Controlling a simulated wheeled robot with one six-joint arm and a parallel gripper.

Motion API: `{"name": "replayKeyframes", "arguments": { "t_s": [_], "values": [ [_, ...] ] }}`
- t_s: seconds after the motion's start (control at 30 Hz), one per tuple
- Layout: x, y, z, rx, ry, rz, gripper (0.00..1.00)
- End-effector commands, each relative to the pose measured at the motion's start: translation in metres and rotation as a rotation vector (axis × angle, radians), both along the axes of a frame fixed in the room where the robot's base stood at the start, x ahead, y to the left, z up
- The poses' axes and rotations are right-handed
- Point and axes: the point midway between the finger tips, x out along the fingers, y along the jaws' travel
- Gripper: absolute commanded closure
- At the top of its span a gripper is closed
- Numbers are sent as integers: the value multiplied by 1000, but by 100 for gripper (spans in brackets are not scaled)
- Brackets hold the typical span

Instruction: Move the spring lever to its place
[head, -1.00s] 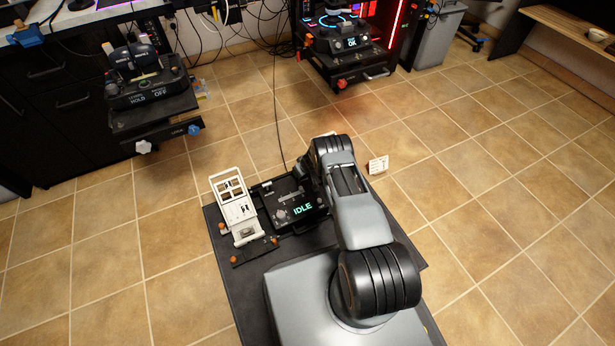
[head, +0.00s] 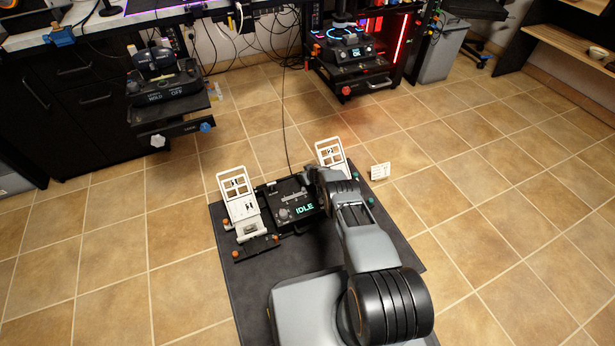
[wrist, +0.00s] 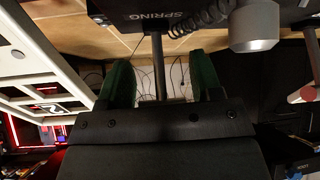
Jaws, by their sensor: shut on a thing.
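The spring unit, a black box with upside-down "SPRING" lettering (wrist: 145,14), fills the top of the wrist view, with a dark coil (wrist: 205,18) beside it. The spring lever, a thin dark rod (wrist: 158,65), runs down from the box between the two green fingers of my gripper (wrist: 162,82). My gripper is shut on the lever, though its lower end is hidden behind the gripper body.
White pedal-like frames marked 1 (head: 240,205) and 2 (head: 329,152) stand left and right of the console on a dark mat (head: 285,258). A grey knob (wrist: 254,27) sits close right of the fingers. A small white card (head: 380,171) stands on the open tiled floor.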

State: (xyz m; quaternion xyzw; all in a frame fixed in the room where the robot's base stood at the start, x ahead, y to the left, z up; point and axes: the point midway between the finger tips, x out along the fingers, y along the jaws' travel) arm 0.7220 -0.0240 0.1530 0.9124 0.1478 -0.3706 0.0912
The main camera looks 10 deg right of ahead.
Motion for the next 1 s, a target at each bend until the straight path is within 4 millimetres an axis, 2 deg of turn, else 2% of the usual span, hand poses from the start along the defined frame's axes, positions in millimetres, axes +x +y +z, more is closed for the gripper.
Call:
{"name": "replayKeyframes", "arguments": {
  "t_s": [0.03,0.27,0.3,0.43,0.83,1.0],
  "values": [
    [-4,7,-5,6,10,15,83],
    [-5,7,-6,7,13,14,83],
    [-6,7,-6,7,13,14,37],
    [-5,5,-6,7,13,10,24],
    [-3,-2,-2,3,6,-1,23],
    [-7,-2,6,4,7,0,23]
  ]
}}
